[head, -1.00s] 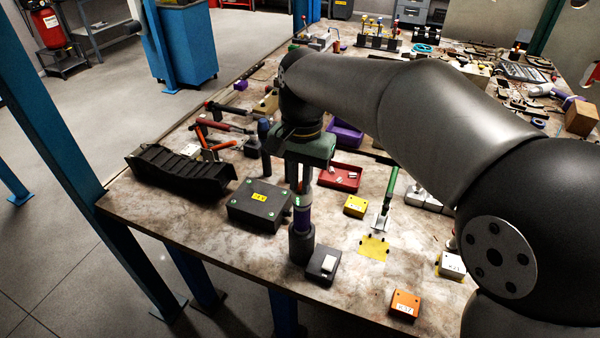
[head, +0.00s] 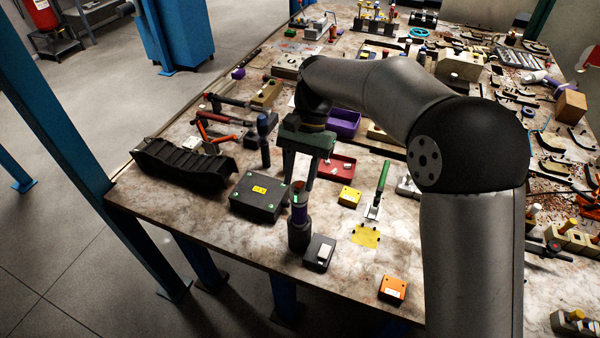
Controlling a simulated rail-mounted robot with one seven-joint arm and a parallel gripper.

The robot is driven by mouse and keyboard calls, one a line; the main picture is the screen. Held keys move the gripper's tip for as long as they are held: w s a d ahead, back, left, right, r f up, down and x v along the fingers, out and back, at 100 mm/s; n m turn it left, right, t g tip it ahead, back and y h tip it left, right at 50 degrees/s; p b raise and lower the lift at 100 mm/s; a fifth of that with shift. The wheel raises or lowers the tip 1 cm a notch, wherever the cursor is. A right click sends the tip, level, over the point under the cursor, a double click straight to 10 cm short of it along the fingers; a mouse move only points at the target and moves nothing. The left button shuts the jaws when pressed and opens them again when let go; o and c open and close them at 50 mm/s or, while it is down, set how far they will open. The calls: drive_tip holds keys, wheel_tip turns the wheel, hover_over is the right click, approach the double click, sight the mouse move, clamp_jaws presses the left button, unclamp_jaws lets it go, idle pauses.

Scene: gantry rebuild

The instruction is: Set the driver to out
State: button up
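An upright dark cylindrical tool with a purple band and an orange-red top (head: 299,214) stands near the table's front edge. I take it to be the driver; its setting is too small to read. My gripper (head: 299,182) points down at its upper end. The two fingers look apart, with a gap between them, and nothing is clearly held. I cannot tell whether a finger touches the tool's top.
A black box with a yellow label (head: 258,197) lies left of the tool. A small dark box with a white top piece (head: 319,252) is close on its right.

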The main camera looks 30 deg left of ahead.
drive_tip(key=shift+r, duration=0.1)
drive_tip(key=d+v, duration=0.1)
drive_tip(key=v, duration=1.1)
drive_tip(key=shift+a+b, duration=0.3)
drive_tip(key=shift+a, duration=0.15)
